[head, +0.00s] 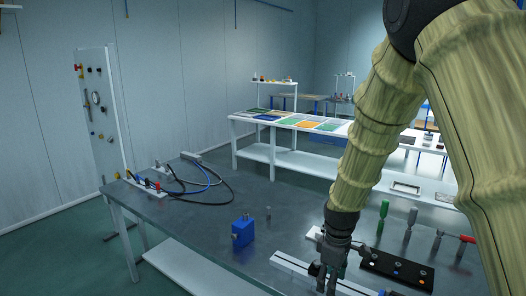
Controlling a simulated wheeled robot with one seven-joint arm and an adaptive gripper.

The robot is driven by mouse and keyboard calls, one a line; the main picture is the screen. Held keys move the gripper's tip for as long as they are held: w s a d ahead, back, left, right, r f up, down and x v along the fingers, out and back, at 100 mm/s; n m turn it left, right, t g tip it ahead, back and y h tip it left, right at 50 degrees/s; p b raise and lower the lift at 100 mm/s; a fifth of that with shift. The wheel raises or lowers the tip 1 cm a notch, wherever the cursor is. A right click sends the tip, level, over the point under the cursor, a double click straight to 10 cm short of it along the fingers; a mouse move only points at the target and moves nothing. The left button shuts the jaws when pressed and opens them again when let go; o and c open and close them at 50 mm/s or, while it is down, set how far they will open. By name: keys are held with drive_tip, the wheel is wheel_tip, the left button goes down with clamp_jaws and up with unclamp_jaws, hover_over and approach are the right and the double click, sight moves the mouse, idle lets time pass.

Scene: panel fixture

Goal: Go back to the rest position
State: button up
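My gripper (328,280) points down at the lower middle of the head view, at the end of my arm, which comes in from the upper right. It is over or beside a pale rail (292,265) lying along the front of the dark table (190,215). The fingers are small, dark and partly cut by the frame's bottom edge. I cannot tell whether they are open or shut, whether they touch the rail, or whether something is between them.
A blue block (243,231) and a small grey peg (268,212) stand left of my gripper. A black strip (395,268) and several upright tools, one green-handled (383,209), stand at right. Cables (215,180) lie at the back left beside an upright panel (100,110). The table's left middle is clear.

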drive_tip(key=s+d+f+m, duration=0.15)
drive_tip(key=s+f, duration=0.35)
drive_tip(key=f, duration=0.5)
drive_tip(key=s+d+f+m, duration=0.1)
drive_tip(key=s+f+m, duration=0.2)
drive_tip(key=s+f, duration=0.5)
drive_tip(key=s+f+m, duration=0.3)
drive_tip(key=s+f, duration=0.4)
drive_tip(key=s, duration=0.4)
drive_tip(key=s+d+f+m, duration=0.1)
drive_tip(key=s+f+m, duration=0.3)
drive_tip(key=s+f, duration=0.4)
drive_tip(key=s, duration=0.3)
drive_tip(key=shift+d, duration=0.1)
